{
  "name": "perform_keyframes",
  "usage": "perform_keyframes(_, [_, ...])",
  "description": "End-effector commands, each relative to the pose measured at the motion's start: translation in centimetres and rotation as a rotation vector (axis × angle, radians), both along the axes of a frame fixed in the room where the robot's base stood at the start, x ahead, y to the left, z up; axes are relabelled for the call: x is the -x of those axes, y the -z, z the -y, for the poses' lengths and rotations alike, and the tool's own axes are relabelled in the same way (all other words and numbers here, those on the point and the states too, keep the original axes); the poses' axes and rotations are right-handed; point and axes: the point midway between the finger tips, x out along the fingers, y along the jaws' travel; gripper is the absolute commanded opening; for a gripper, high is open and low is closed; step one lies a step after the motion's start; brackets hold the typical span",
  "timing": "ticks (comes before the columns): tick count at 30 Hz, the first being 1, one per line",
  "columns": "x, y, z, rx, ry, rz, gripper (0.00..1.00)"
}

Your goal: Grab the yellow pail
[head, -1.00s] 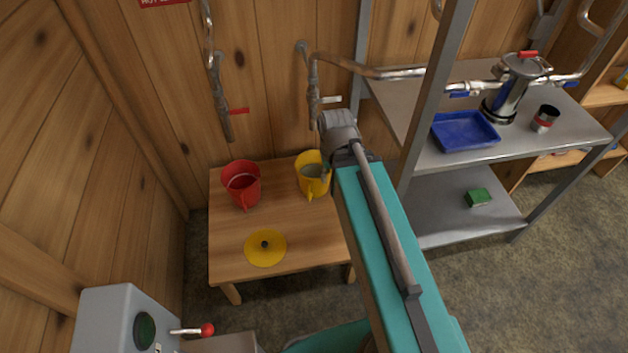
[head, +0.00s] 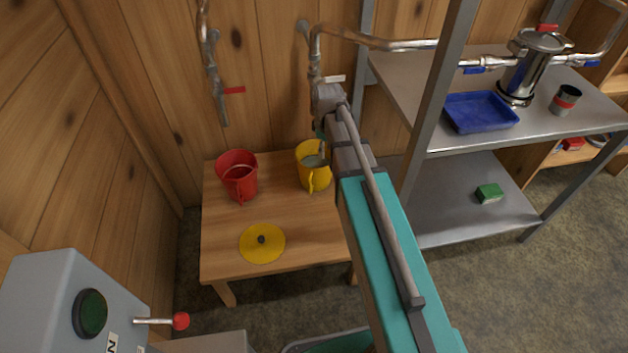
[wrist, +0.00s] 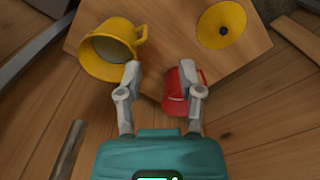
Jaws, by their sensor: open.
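The yellow pail (head: 313,172) stands upright on a low wooden table (head: 225,258), near its back right, with its open top showing. In the wrist view the yellow pail (wrist: 112,47) is at the upper left, beyond and beside the left finger. My gripper (wrist: 158,88) is open, and nothing shows held between its fingers. In the head view my arm comes from the lower right to just beside the pail; the fingers are mostly hidden there.
A red pail (head: 238,178) stands left of the yellow one; in the wrist view the red pail (wrist: 181,90) lies behind the right finger. A yellow lid (head: 262,243) lies at the table front. A metal shelf (head: 455,200) stands to the right. Pipes with valves (head: 325,80) hang above.

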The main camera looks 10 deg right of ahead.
Motion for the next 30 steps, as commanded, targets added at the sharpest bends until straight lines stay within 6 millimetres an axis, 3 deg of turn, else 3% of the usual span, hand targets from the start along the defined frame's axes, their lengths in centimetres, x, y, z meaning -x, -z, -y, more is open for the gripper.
perform_keyframes(1, [-1.9, 2.2, 0.1, 0.000, -0.059, 0.000, 0.48])
perform_keyframes(15, [-12.2, 10.8, 0.6, 0.000, -0.621, 0.000, 0.48])
perform_keyframes(21, [-14.3, 12.4, 0.8, 0.000, -0.758, 0.000, 0.48])
perform_keyframes(30, [-14.7, 12.5, 0.8, 0.000, -0.798, 0.000, 0.48])
